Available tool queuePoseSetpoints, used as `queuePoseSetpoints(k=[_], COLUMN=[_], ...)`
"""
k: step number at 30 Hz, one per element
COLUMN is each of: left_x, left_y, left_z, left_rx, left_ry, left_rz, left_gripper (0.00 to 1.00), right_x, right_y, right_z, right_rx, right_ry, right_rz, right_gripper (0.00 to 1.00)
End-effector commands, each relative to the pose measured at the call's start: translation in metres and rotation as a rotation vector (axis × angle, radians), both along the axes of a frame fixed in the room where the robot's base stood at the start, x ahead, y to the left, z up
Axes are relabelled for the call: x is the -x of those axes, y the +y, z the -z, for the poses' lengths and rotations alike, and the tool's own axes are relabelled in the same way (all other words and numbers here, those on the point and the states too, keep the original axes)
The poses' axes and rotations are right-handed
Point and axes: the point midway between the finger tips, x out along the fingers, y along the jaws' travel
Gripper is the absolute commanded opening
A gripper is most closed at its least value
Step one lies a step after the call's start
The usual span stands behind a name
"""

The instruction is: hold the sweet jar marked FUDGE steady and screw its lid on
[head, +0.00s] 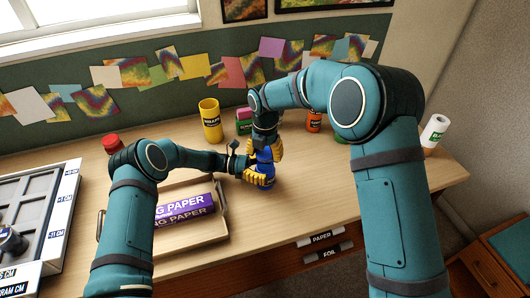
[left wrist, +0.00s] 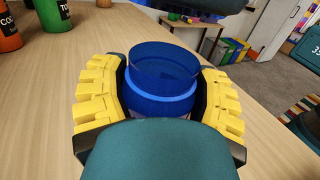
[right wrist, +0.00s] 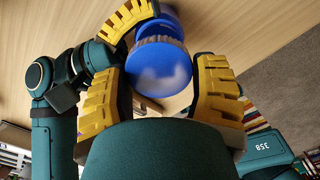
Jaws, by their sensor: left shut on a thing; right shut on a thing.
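The blue jar (head: 266,181) stands upright on the table in the head view; its marking cannot be read. My left gripper (head: 258,178) is shut around the jar from the left. In the left wrist view the blue jar (left wrist: 162,100) sits between both yellow fingers. My right gripper (head: 264,151) points down from above and is shut on the blue lid (right wrist: 160,66), which shows between its fingers in the right wrist view. The right fingers hide much of the lid in the head view.
A shallow tray (head: 178,238) with a purple wrapping-paper box (head: 184,208) lies left of the jar. A yellow container (head: 210,121) and a green one (head: 244,122) stand behind. A red-lidded jar (head: 112,143) is further left.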

Motion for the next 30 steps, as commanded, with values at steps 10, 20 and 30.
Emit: queuePoseSetpoints(k=[10,20,30], left_x=[0.000,0.000,0.000], left_y=[0.000,0.000,0.000], left_z=[0.000,0.000,0.000], left_rx=[0.000,0.000,0.000], left_ry=[0.000,0.000,0.000], left_rz=[-0.001,0.000,0.000], left_gripper=[0.22,0.22,0.22], right_x=[0.000,0.000,0.001], right_y=[0.001,0.000,0.000], right_z=[0.015,0.016,0.033], right_rx=[0.000,0.000,0.000], right_ry=[0.001,0.001,0.003], right_rz=[-0.001,-0.001,0.000], right_gripper=[0.48,0.48,0.48])
